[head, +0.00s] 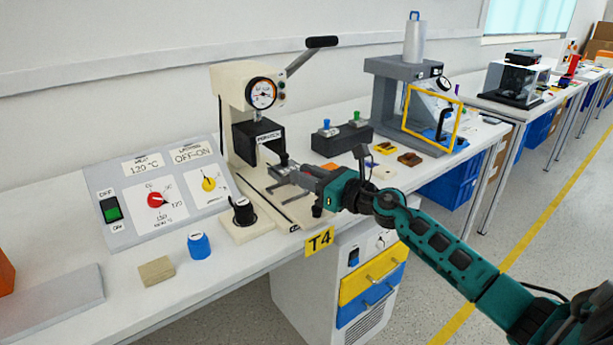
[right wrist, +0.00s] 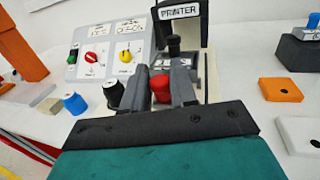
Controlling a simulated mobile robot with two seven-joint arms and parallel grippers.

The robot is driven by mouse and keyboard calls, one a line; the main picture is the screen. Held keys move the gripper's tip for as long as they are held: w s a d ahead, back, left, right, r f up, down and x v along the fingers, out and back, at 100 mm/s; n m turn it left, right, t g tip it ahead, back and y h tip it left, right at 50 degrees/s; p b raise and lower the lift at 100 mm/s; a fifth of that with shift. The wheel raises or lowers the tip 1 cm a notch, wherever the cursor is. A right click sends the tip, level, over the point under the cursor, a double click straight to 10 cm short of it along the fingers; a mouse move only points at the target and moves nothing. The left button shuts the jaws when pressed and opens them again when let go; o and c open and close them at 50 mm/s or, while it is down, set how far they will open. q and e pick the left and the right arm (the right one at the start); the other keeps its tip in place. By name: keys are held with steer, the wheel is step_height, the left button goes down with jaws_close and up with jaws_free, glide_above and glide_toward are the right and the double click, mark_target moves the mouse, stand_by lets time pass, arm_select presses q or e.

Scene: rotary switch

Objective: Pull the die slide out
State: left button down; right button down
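The die press (head: 240,115) is a cream machine with a gauge, a lever and a dark head; its black head also shows in the right wrist view (right wrist: 180,30). Beneath the head is the grey slide area (right wrist: 185,65) with an upright black knob (right wrist: 174,46). My right gripper (head: 284,172) is low over the front of the press base. In the right wrist view its two fingers (right wrist: 158,75) stand apart with a red knob (right wrist: 161,88) between them. Contact with the knob cannot be made out. My left gripper is not in view.
A sloped control panel (head: 155,190) stands left of the press. A black knob on a cream block (head: 243,211), a blue container (head: 199,246) and a tan block (head: 156,271) are near the front. A grey press frame (head: 390,95) stands to the right.

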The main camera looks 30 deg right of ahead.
steer(key=c, duration=1.1)
jaws_free()
steer(key=shift+s, duration=0.25)
steer(key=shift+o, duration=0.4)
steer(key=shift+s+d+f, duration=0.1)
steer(key=shift+s+d, duration=0.05)
steer(key=shift+s, duration=0.15)
steer(key=b+v, duration=0.1)
steer(key=v, duration=1.1)
